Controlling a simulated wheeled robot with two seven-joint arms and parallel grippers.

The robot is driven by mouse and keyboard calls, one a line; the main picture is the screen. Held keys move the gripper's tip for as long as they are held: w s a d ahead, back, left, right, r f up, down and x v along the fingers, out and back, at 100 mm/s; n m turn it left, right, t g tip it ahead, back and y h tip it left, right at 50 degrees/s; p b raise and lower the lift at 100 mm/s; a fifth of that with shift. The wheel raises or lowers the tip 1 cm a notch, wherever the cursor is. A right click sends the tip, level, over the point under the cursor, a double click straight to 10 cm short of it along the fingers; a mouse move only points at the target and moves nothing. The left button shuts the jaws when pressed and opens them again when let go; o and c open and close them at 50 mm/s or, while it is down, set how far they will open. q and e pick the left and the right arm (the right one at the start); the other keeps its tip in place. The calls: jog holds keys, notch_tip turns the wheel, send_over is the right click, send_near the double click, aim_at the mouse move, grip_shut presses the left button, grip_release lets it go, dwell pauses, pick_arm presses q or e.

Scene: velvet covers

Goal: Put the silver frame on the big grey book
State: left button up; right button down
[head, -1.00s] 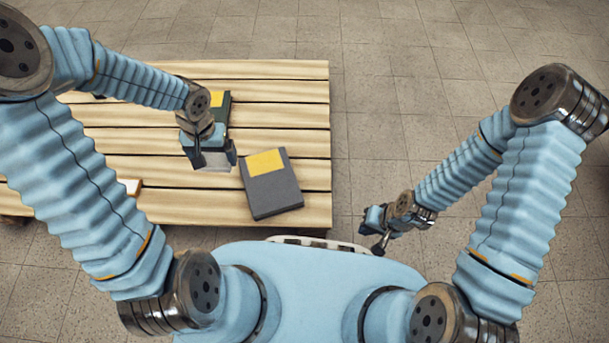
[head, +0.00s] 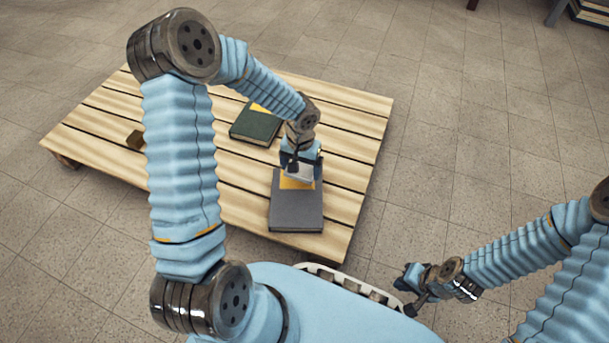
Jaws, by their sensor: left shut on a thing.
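The big grey book (head: 296,212) lies flat on the wooden pallet near its front edge, with a yellow patch on its far part. My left gripper (head: 300,163) is shut on the silver frame (head: 299,175), a small pale piece. The frame is over the far part of the grey book and covers some of the yellow patch. Whether it touches the book, I cannot tell. The gripper hides much of the frame. My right gripper (head: 411,291) is off to the right of the pallet, over the floor, away from the books. Its jaw opening is unclear.
A dark green book (head: 255,124) with a yellow patch lies behind and left of the grey book. A small brown block (head: 135,140) is at the pallet's left. The slatted pallet (head: 345,142) has bare boards on the right. Dark stacked things stand far back right.

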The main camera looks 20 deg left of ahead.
aim_at(304, 167)
pick_arm(q)
jog(key=shift+w+d+f, duration=0.15)
jog(key=shift+w+f, duration=0.25)
jog(key=shift+f, duration=0.1)
jog(key=shift+w+f+b, duration=0.15)
jog(key=shift+f+b, duration=0.1)
jog(key=shift+f, duration=0.65)
jog(key=shift+w+f+b, duration=0.1)
jog(key=shift+f+b, duration=0.15)
jog(key=shift+f, duration=0.6)
jog(key=shift+f, duration=0.2)
jog(key=o, duration=0.7)
jog(key=shift+o, duration=0.2)
jog(key=shift+r, duration=0.25)
notch_tip(304, 167, up, 12)
jog(key=p, duration=0.3)
